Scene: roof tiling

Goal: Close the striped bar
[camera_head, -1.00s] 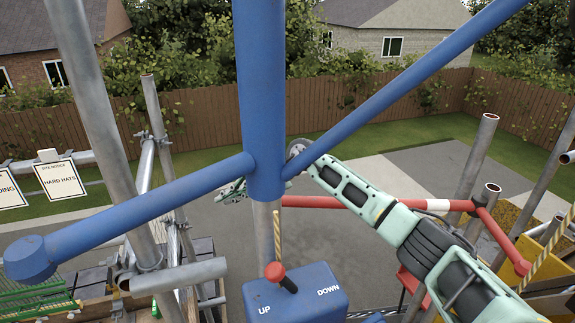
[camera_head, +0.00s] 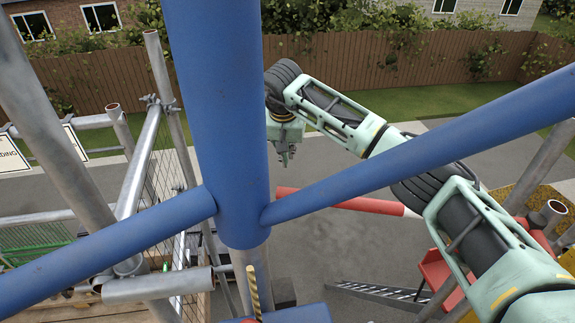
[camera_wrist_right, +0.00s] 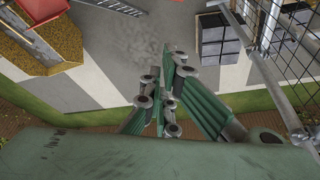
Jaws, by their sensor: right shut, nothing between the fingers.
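The striped bar (camera_head: 335,201), red with a white band, runs roughly level beyond the blue post in the head view. Its left end shows just right of the post, and its right part passes behind the blue brace and my right arm. My right gripper (camera_head: 285,160) hangs down above and beyond the bar's left end, apart from it in the picture; the depth between them is hard to tell. Its green fingers also show in the right wrist view (camera_wrist_right: 168,98), shut and empty. The bar is not visible in the wrist view. My left gripper is not in view.
A thick blue post (camera_head: 215,110) with slanting blue braces (camera_head: 430,150) stands close in front. Grey scaffold tubes and mesh fill the left. A ladder (camera_head: 385,292) and a red chute (camera_head: 447,262) lie below right. Stacked blocks (camera_wrist_right: 218,38) show in the wrist view.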

